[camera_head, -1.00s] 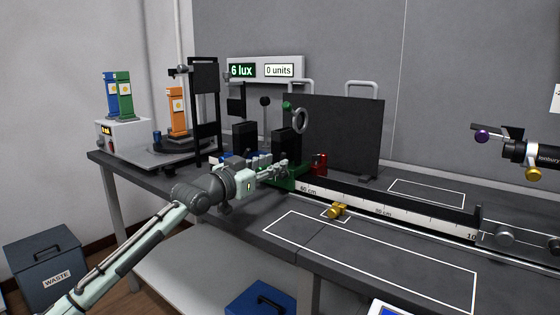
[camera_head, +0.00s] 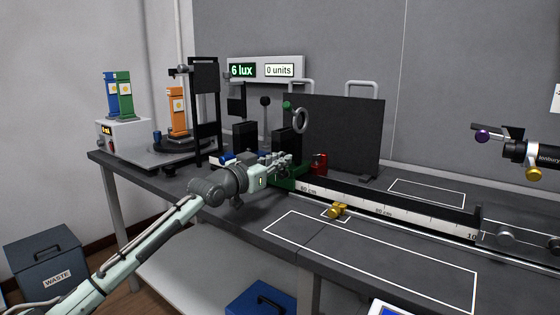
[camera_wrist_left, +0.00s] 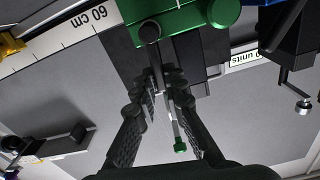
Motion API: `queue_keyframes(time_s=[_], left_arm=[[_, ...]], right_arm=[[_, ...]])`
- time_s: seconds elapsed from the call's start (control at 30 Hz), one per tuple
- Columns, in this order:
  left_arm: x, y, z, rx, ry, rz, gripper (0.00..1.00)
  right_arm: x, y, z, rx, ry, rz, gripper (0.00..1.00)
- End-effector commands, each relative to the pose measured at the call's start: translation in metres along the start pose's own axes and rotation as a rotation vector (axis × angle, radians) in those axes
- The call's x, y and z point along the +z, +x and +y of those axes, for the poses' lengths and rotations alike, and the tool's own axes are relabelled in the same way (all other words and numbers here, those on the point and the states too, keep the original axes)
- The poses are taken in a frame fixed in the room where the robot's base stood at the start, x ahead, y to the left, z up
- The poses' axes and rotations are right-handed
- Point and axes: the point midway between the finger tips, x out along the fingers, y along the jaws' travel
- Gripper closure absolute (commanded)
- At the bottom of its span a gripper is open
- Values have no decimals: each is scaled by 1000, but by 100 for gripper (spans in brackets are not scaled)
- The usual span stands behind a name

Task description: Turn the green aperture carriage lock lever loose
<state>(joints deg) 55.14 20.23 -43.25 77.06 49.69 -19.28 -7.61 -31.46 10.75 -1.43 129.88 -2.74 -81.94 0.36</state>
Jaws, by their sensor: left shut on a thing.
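The green aperture carriage (camera_head: 287,184) sits on the long rail near the 60 cm mark, with a ring on a post above it. In the left wrist view the green carriage body (camera_wrist_left: 190,14) fills the top middle. Its thin lock lever, with a green tip (camera_wrist_left: 180,147), runs down between my fingers. My left gripper (camera_head: 284,161) is at the carriage's near left side. In the left wrist view my left gripper (camera_wrist_left: 165,84) is shut on the lever, one finger on each side. My right gripper is in no view.
The scaled rail (camera_head: 385,209) runs right from the carriage. A gold knob (camera_head: 338,211) stands out at its front, and a red piece (camera_head: 319,163) stands behind. A black panel (camera_head: 345,130) rises at the back. The outlined bench area (camera_head: 385,255) in front is clear.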

Motion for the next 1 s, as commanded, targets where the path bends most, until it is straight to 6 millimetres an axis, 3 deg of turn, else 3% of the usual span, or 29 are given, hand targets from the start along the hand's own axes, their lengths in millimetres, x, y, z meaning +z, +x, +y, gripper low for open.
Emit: queue_keyframes(time_s=[0.37, 0.7, 1.0], left_arm=[[0, 0, -4, 0, -81, -2, 100], [4, 0, -16, 0, -338, -1, 100], [9, 0, -26, 0, -566, 0, 100]], right_arm=[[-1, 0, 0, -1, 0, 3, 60], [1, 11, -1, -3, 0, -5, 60], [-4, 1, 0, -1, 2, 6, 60]])
